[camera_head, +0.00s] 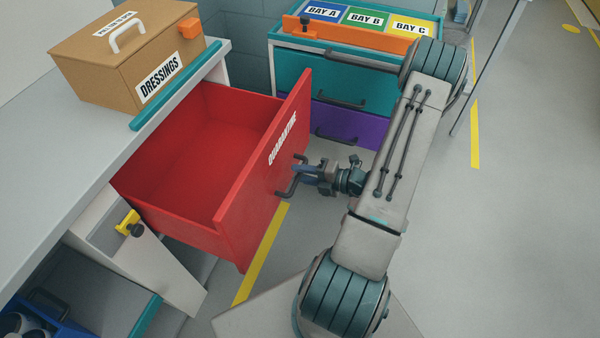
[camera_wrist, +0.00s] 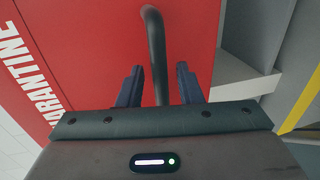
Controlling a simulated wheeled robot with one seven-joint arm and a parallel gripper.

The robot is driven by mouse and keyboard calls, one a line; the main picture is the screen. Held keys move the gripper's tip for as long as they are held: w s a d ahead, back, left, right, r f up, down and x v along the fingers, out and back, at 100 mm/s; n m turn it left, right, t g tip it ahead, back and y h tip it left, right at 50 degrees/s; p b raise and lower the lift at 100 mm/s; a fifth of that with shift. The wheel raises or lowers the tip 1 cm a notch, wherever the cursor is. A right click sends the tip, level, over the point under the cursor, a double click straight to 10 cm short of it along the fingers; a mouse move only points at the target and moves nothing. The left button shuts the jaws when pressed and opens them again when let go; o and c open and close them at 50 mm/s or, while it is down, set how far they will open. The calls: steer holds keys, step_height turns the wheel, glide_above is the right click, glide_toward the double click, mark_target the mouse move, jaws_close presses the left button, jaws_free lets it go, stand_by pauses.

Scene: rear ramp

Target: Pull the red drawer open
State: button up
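The red drawer (camera_head: 195,165), labelled QUARANTINE on its front, stands far out from the grey counter, and its empty inside shows. Its dark bar handle (camera_head: 284,193) is on the front face. My gripper (camera_head: 299,170) is at that handle, reaching in from the right. In the wrist view the handle (camera_wrist: 156,50) runs between the two fingers of my gripper (camera_wrist: 159,84), with a narrow gap on each side. The fingers are apart and not closed on it. The drawer front (camera_wrist: 90,50) fills much of that view.
A cardboard DRESSINGS box (camera_head: 130,60) sits on the counter (camera_head: 60,150). A teal and purple drawer cabinet (camera_head: 325,75) with a BAY A, B, C top stands behind. A yellow latch (camera_head: 128,223) is on the counter's leg. Floor at right is clear.

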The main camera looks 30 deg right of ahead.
steer(key=v, duration=1.3)
steer(key=shift+p, duration=0.3)
steer(key=s+a+r+m+g+h+p, duration=0.1)
steer(key=a+r+m+g+h+p, duration=0.2)
steer(key=a+r+m, duration=0.4)
steer(key=s+a+r+m+g+h+p, duration=0.1)
steer(key=a+r+m+g+h+p, duration=0.2)
steer(key=a+r+m, duration=0.4)
steer(key=s+a+r+m+g+h+p, duration=0.1)
steer(key=a+r+m+g+h+p, duration=0.2)
steer(key=a+r+m, duration=0.4)
step_height(320, 180, up, 13)
steer(key=m+h+p, duration=0.1)
steer(key=m, duration=0.4)
steer(key=shift+a+f, duration=0.2)
steer(key=shift+a, duration=0.2)
